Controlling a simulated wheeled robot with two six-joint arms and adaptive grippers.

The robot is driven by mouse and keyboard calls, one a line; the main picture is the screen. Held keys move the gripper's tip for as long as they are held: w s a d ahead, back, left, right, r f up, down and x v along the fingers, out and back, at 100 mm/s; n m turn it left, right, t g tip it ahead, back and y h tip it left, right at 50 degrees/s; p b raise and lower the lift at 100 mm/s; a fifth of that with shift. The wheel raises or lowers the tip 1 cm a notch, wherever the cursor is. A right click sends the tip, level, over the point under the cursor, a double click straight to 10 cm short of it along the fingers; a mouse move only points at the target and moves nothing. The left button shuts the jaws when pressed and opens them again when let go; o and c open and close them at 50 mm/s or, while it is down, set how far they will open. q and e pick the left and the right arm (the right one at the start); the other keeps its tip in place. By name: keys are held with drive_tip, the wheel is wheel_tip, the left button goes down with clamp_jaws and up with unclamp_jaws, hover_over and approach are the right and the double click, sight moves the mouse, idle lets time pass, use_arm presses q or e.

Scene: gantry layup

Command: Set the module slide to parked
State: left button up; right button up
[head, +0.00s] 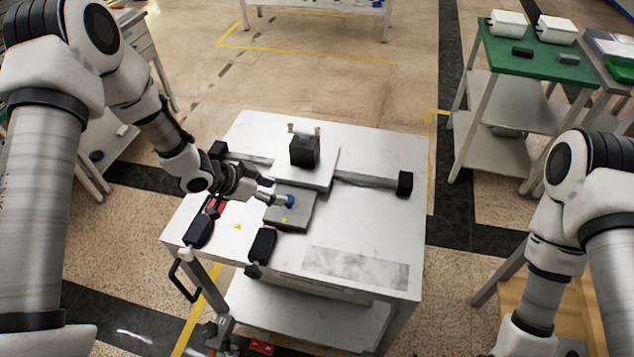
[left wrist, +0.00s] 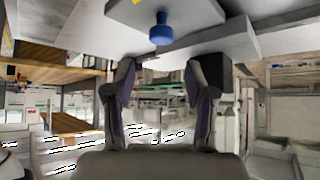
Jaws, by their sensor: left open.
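The slide (head: 318,180) is a pale plate on a grey rail (head: 352,180) across the white cart top, near mid-rail. A black block with two small posts stands on it. A grey block (head: 292,217) with a blue knob (head: 290,201) and a yellow triangle sits at its front. My left gripper (head: 270,191) is just left of the knob. In the left wrist view, the open fingers (left wrist: 161,72) are empty and the blue knob (left wrist: 162,30) shows beyond and above them, apparently untouched. My right arm is at the right edge; its gripper is not visible.
Black end stops sit at the rail's left (head: 218,149) and right (head: 405,183) ends. Two black handles (head: 262,245) stand at the cart's front left. A second yellow triangle (head: 238,226) marks the top to the left. A green-topped table (head: 545,62) stands at the back right.

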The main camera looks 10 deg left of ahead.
sight(289, 198)
use_arm(q)
drive_tip(key=shift+w+d+f, duration=0.35)
drive_tip(key=shift+w+f, duration=0.1)
wheel_tip(289, 198, down, 2)
drive_tip(key=shift+a+f+p, duration=0.1)
drive_tip(key=shift+f+p, duration=0.15)
drive_tip(key=shift+p, duration=0.3)
drive_tip(key=x, duration=0.2)
drive_tip(key=shift+w+d, duration=0.2)
drive_tip(key=shift+d, duration=0.1)
drive_tip(key=shift+w+d+f, duration=0.2)
drive_tip(key=shift+d, duration=0.05)
drive_tip(key=shift+s+a+r, duration=0.1)
drive_tip(key=shift+s+a, duration=0.05)
drive_tip(key=shift+a, duration=0.05)
drive_tip(key=shift+c, duration=1.4)
drive_tip(key=shift+s+a, duration=0.15)
drive_tip(key=c, duration=0.5)
clamp_jaws()
use_arm(e)
drive_tip(key=shift+s+a+r, duration=0.4)
drive_tip(key=shift+r, duration=0.2)
drive_tip(key=shift+s+a+r, duration=0.35)
drive_tip(key=shift+a+r, duration=0.05)
drive_tip(key=shift+r, duration=0.15)
